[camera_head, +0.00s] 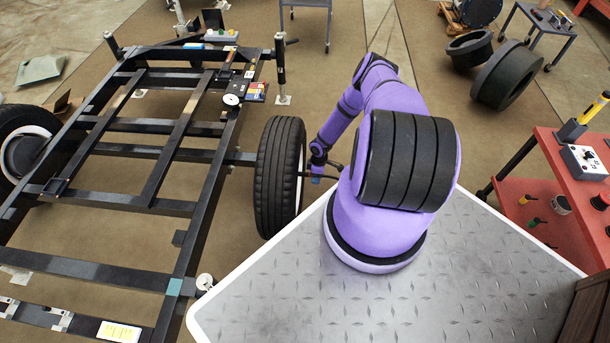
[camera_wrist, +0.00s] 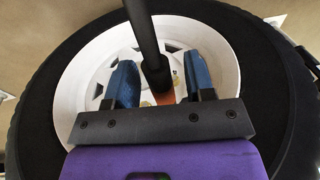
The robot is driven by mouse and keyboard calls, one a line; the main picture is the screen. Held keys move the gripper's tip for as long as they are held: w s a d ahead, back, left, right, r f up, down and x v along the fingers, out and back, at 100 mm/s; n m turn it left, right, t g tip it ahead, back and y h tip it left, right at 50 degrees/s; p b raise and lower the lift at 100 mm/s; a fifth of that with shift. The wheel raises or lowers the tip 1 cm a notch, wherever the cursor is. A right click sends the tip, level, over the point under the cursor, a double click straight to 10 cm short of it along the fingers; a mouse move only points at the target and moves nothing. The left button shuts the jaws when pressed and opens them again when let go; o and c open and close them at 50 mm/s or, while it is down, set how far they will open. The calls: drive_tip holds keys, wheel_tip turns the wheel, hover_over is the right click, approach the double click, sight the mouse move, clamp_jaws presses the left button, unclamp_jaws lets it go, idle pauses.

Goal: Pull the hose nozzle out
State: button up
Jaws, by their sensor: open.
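In the wrist view, my gripper (camera_wrist: 160,76) has its two blue fingers apart, pointing at the wheel. A dark rod-like piece (camera_wrist: 146,35), which looks like the hose nozzle, comes down from the top edge and ends in a rounded tip between the fingers. A gap shows between it and each finger. An orange part (camera_wrist: 164,98) shows just below the tip, partly hidden by my gripper. In the head view, my gripper (camera_head: 317,179) is small, close to the right side of the black tire (camera_head: 280,175); the nozzle is hard to make out there.
The wheel's white rim (camera_wrist: 80,75) fills much of the wrist view. A black trailer frame (camera_head: 185,205) lies left of the tire in the head view. A red tool cart (camera_head: 575,170) stands at right, and loose tires (camera_head: 505,75) lie at the back right.

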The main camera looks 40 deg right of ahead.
clamp_jaws()
drive_tip(key=shift+s+d, duration=0.2)
drive_tip(key=shift+d, duration=0.05)
idle(0.5)
drive_tip(key=shift+s+d, duration=1.5)
drive_tip(key=shift+s, duration=0.3)
